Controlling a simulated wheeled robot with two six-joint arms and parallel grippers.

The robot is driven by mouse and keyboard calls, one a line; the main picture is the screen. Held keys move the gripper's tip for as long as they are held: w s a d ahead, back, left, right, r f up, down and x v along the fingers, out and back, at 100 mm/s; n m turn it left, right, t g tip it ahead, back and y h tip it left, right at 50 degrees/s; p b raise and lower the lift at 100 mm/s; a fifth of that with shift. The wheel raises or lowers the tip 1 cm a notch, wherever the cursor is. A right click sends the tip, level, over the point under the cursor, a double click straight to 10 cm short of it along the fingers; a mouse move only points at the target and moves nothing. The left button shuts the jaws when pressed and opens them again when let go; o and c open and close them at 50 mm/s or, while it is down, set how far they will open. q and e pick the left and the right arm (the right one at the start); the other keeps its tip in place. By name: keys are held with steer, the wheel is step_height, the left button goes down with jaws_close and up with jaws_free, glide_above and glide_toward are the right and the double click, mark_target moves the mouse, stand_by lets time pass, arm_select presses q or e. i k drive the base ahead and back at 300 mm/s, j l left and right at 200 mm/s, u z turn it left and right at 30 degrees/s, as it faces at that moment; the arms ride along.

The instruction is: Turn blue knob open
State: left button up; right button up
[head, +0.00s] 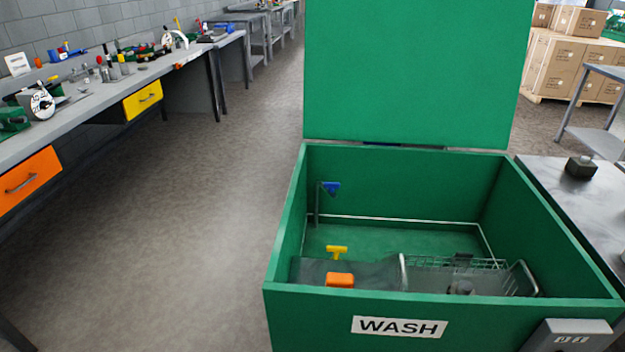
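A small blue knob (331,187) shows inside the green wash box (385,302), near its back left inner wall, at the top of a thin upright grey pipe. A yellow T-shaped handle (337,251) and an orange block-like piece (340,280) are nearer the front left of the box. The box's green lid (410,75) stands open upright at the back. Neither of my grippers shows in the head view.
A wire basket (455,263) sits in the right part of the box. A grey control box (572,335) is on its front right. A metal table (560,195) adjoins the right side. A cluttered workbench (90,115) runs along the left wall. The floor between is clear.

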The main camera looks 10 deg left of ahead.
mark_target(331, 186)
steer(key=i+j, duration=0.1)
steer(key=j+z, duration=0.2)
steer(key=z, duration=0.95)
steer(key=j+z, duration=0.2)
steer(key=j, duration=0.2)
steer(key=j+z, duration=0.25)
steer(key=j, duration=0.15)
steer(key=k+j+z, duration=0.2)
steer(key=j, duration=0.2)
steer(key=j+z, duration=0.2)
steer(key=j, duration=0.2)
steer(key=k+j+z, duration=0.1)
steer(key=j+z, duration=0.15)
steer(key=j, duration=0.15)
steer(key=k+j+z, duration=0.2)
steer(key=j, duration=0.15)
steer(key=i, duration=0.05)
